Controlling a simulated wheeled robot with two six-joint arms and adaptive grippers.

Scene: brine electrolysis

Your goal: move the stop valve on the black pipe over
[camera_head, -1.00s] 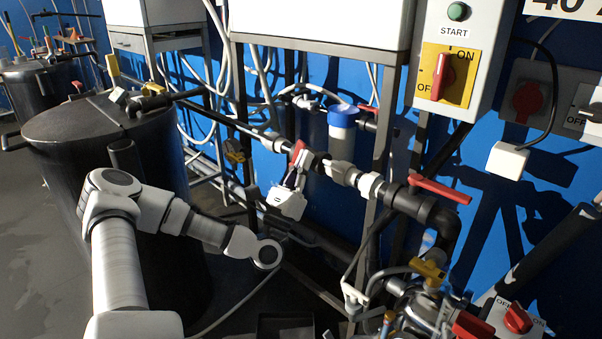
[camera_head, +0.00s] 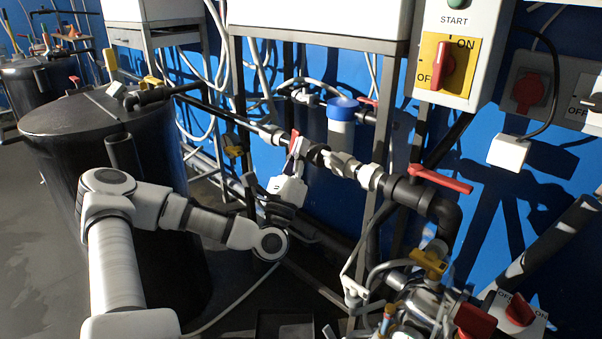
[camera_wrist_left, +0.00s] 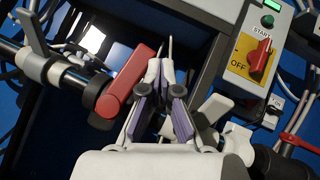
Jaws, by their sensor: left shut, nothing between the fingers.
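A stop valve with a red lever (camera_head: 294,141) sits on the pipe run in the middle of the head view. The lever shows large in the left wrist view (camera_wrist_left: 126,84), left of the fingers. A second red lever (camera_head: 441,180) sits above the black elbow pipe (camera_head: 446,215) on the right; it also shows at the right of the left wrist view (camera_wrist_left: 300,128). My left gripper (camera_head: 299,152) is shut and empty, its fingers close beside the first lever. Whether they touch it I cannot tell. My right gripper is not in view.
A large black tank (camera_head: 105,150) stands at the left, behind my left arm. A blue-capped cylinder (camera_head: 342,125) stands behind the pipe. Metal frame posts, hoses and yellow-handled fittings (camera_head: 430,263) crowd the space around the pipe.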

